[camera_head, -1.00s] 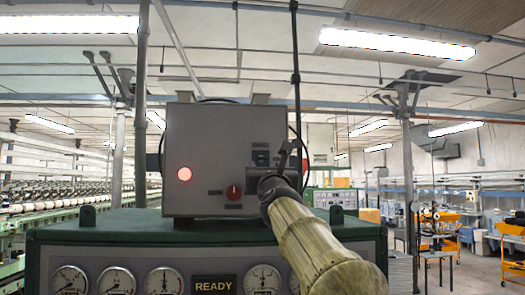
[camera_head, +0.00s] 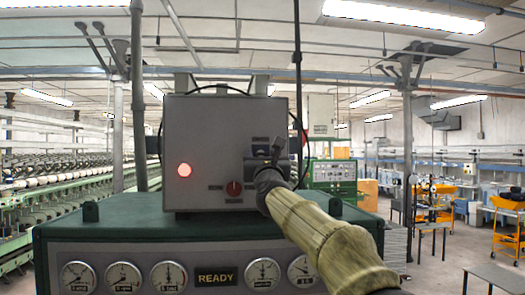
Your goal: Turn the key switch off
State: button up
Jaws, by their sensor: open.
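A grey control box (camera_head: 205,130) stands upright on a green cabinet. A small red key switch (camera_head: 234,188) sits low on its front face, with small dark labels around it. The exact angle of the switch is too small to tell. A red lamp (camera_head: 184,170) glows to the left of the switch. My gripper (camera_head: 272,150) is open, in front of the box's right side, to the right of and above the switch. It appears empty and apart from the switch. My arm comes in from the lower right and hides the box's lower right corner.
A green instrument rack (camera_head: 334,172) stands behind to the right. Open floor (camera_head: 440,265) lies at right, with orange carts (camera_head: 508,220) farther off.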

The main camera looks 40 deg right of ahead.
jog(key=shift+c, duration=0.4)
jog(key=c, duration=0.9)
